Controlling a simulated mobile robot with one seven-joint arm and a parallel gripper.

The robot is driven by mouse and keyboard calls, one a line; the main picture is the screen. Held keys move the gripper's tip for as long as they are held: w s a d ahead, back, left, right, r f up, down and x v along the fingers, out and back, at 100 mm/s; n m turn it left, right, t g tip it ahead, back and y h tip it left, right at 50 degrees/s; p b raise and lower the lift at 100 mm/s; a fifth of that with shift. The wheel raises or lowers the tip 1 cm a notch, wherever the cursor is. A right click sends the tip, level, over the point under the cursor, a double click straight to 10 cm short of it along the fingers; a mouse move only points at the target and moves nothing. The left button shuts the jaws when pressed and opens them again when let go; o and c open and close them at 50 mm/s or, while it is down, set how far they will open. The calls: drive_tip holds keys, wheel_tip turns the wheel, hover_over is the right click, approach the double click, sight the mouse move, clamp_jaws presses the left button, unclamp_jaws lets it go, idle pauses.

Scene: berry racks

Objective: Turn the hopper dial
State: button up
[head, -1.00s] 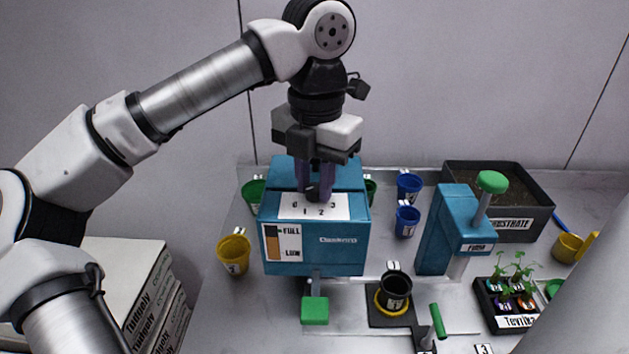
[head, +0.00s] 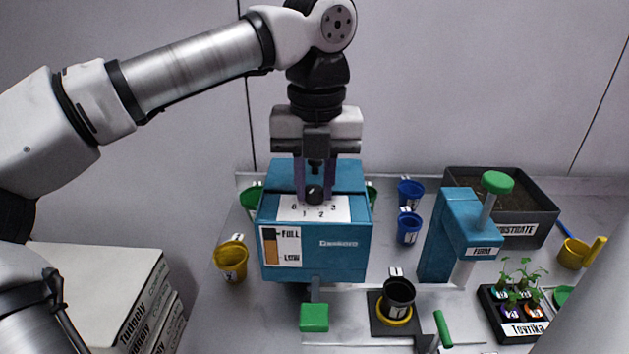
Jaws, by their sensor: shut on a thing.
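The hopper (head: 340,262) is a blue box with a level gauge reading from FULL to LOW on its front. On its top is a white scale plate (head: 338,209) marked 0, 1, 2, 3. The dark hopper dial (head: 314,193) sits at the middle of this plate. My gripper (head: 314,197) points straight down, with its two purple-grey fingers on the left and right sides of the dial. It is shut on the dial. The dial's exact pointer setting is too small to tell.
A black pot (head: 399,292) stands on a yellow ring in front of the hopper. A green lever pad (head: 314,318) is below the hopper. A blue press (head: 446,240) with a green knob stands to the right. Blue cups, a yellow cup (head: 231,262) and a soil bin (head: 500,190) surround them.

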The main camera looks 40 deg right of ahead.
sight(316, 189)
idle(0.3)
drive_tip(key=o, duration=1)
wheel_tip(316, 189, up, 14)
drive_tip(key=p, duration=0.5)
drive_tip(key=shift+s+d+f, duration=0.1)
drive_tip(key=shift+s+f, duration=0.05)
